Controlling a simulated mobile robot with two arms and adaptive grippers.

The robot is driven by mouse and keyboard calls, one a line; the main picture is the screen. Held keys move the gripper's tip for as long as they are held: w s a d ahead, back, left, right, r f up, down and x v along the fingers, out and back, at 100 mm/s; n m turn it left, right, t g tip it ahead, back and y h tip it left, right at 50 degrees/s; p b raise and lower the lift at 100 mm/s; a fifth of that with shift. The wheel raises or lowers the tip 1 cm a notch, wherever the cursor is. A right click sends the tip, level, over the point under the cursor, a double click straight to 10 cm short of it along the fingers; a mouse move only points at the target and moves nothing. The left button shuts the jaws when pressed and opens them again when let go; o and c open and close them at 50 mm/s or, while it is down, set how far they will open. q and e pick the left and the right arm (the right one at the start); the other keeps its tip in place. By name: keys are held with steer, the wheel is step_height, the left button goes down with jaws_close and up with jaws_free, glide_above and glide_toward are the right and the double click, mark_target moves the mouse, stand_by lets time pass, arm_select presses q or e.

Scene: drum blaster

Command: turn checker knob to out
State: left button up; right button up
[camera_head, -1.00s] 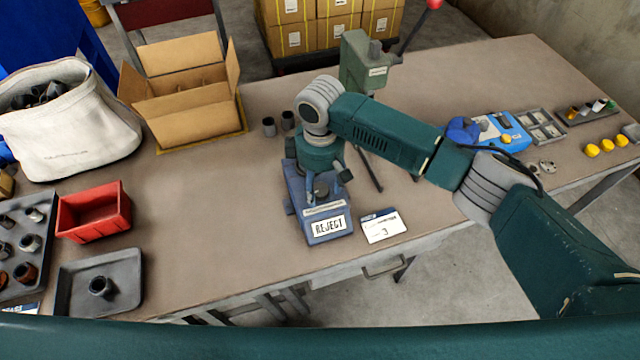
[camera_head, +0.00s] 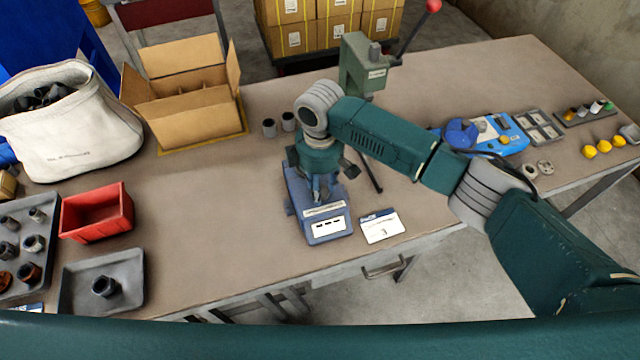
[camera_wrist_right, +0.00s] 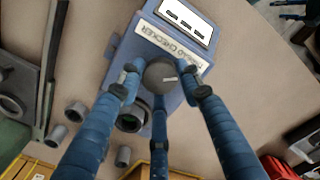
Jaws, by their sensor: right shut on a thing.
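The blue checker (camera_head: 298,205) stands near the table's front edge; its white display shows three dashes. The right wrist view shows the checker (camera_wrist_right: 195,62) with its label ending in "CHECKER" and a round dark grey knob (camera_wrist_right: 158,72) with a white mark pointing right in that picture. My right gripper (camera_wrist_right: 163,88) is shut on the knob, its blue fingers around it. In the head view my right gripper (camera_head: 322,185) is above the checker and hides most of the knob. My left gripper is out of view.
A white card (camera_head: 381,227) lies right of the checker. A green press (camera_head: 362,65) with a red-tipped lever stands behind, with small grey cylinders (camera_head: 270,127) to its left. A red bin (camera_head: 97,213) and a grey tray (camera_head: 125,270) are at left. Bare table lies between.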

steer(key=n+p, duration=0.1)
steer(key=n, duration=0.3)
steer(key=shift+n, duration=0.3)
steer(key=n, duration=0.5)
steer(key=shift+n, duration=0.3)
steer(key=o, duration=1.1)
steer(key=shift+o, duration=0.2)
steer(key=shift+r, duration=0.1)
step_height(320, 180, up, 12)
